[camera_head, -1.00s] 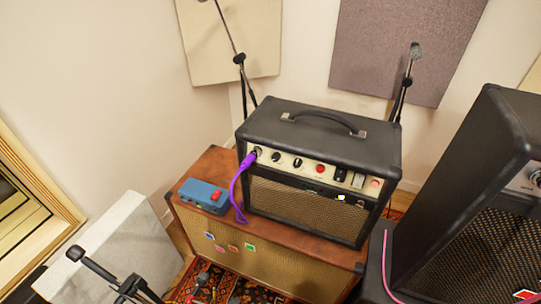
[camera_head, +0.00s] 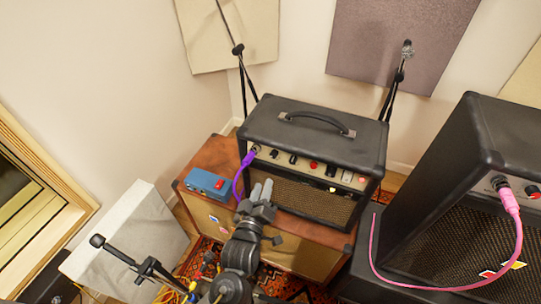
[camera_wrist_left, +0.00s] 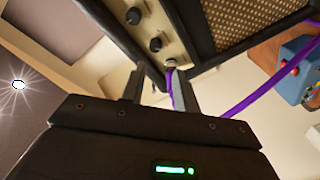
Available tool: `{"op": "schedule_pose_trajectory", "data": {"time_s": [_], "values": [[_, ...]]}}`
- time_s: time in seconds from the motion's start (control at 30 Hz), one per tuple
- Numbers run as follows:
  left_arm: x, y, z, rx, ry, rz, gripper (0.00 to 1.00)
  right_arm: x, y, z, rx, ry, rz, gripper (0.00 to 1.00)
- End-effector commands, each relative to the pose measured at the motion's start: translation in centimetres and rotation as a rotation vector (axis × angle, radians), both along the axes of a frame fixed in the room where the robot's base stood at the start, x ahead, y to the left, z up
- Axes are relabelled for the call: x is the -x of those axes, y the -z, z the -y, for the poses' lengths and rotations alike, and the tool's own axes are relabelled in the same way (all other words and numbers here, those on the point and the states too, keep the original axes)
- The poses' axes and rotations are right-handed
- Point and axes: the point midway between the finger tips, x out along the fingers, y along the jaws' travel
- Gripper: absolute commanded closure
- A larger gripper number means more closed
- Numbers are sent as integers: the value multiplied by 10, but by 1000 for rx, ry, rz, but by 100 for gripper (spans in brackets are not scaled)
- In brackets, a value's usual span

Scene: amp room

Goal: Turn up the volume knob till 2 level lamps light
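The small black amp (camera_head: 318,127) stands on a brown cabinet. Its cream front panel carries several knobs, including a black knob (camera_head: 293,159) and a red knob (camera_head: 314,164); I cannot read which one is volume. A small yellowish-white lamp (camera_head: 333,190) shows bright under the panel. My left gripper (camera_head: 262,188) is in front of the amp's lower left front, fingers pointing toward it, apart and empty. In the left wrist view the left gripper (camera_wrist_left: 155,82) has a gap between its fingers, with panel knobs (camera_wrist_left: 155,44) beyond. My right gripper is out of view.
A purple cable (camera_head: 238,182) runs from the panel's left end, close to my left gripper. A blue pedal (camera_head: 208,184) sits on the cabinet (camera_head: 215,155). A larger black amp (camera_head: 440,195) with a pink cable (camera_head: 514,230) stands right. A microphone stand (camera_head: 125,258) is front left.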

Motion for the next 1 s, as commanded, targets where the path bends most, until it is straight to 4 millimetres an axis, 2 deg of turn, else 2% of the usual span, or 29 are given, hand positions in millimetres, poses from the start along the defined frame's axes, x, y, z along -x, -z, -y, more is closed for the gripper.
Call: {"op": "schedule_pose_trajectory", "data": {"time_s": [0.07,0.27,0.37,0.7,0.9,1.0], "values": [[-1,-9,2,20,-3,22,70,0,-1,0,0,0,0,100],[-7,-10,3,21,-4,25,70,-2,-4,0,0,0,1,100],[-20,-12,5,18,-2,26,70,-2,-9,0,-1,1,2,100],[-82,-12,15,18,-3,24,70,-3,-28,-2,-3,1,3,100],[-103,-10,18,18,-2,23,70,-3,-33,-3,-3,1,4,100],[-106,-8,18,19,-3,21,70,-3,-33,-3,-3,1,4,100]]}}
